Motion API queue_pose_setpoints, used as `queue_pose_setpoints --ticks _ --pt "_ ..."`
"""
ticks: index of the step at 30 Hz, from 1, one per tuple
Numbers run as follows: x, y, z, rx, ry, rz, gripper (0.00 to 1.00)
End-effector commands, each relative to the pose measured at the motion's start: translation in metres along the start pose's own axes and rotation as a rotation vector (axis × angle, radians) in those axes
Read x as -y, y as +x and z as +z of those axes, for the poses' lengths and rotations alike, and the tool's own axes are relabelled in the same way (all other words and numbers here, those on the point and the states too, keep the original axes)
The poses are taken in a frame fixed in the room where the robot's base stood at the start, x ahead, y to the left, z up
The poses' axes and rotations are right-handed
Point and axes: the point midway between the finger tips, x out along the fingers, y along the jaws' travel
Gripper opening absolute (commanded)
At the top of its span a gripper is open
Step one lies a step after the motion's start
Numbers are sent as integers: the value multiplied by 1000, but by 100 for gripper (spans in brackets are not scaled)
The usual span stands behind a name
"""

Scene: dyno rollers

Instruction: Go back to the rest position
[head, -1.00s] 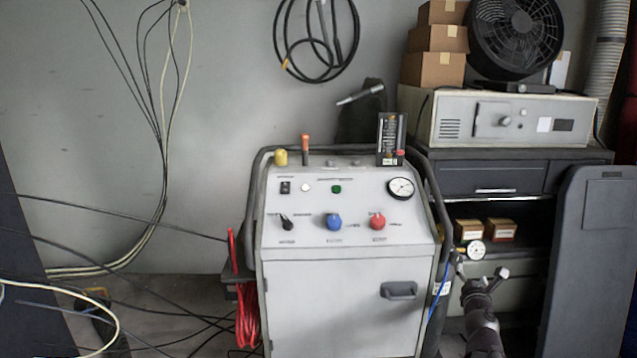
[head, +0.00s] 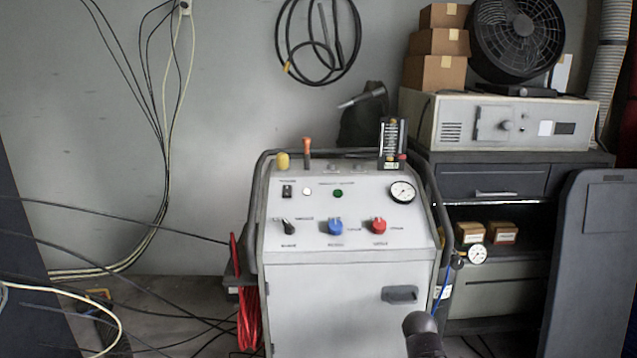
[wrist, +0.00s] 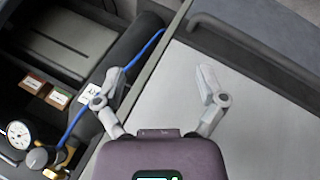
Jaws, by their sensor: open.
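My gripper (wrist: 160,92) is open and empty in the wrist view, its two grey fingers spread apart. It hangs over the front of the grey control cabinet (wrist: 235,120), and no object is between the fingers. In the head view a dark rounded part of my arm (head: 423,335) shows at the bottom, in front of the cabinet door (head: 325,300). The fingers cannot be seen there.
The cabinet panel carries a black knob (head: 288,227), a blue knob (head: 335,227), a red knob (head: 378,226) and a gauge (head: 402,191). A second gauge (head: 476,254) with a valve stands right of the cabinet. Cables (head: 120,270) hang at left.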

Motion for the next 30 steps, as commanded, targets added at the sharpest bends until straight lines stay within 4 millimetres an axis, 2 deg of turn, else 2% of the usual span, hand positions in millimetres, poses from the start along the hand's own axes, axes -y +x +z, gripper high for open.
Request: queue_pose_setpoints --ticks 1,6,17,18,30 --pt "17 -4 4 31 47 -56 90" --pt "60 -16 15 136 178 -205 90" --pt "118 -43 32 320 327 -393 90" --pt "121 -48 32 336 336 -404 90" --pt "101 -82 22 328 333 -398 90"
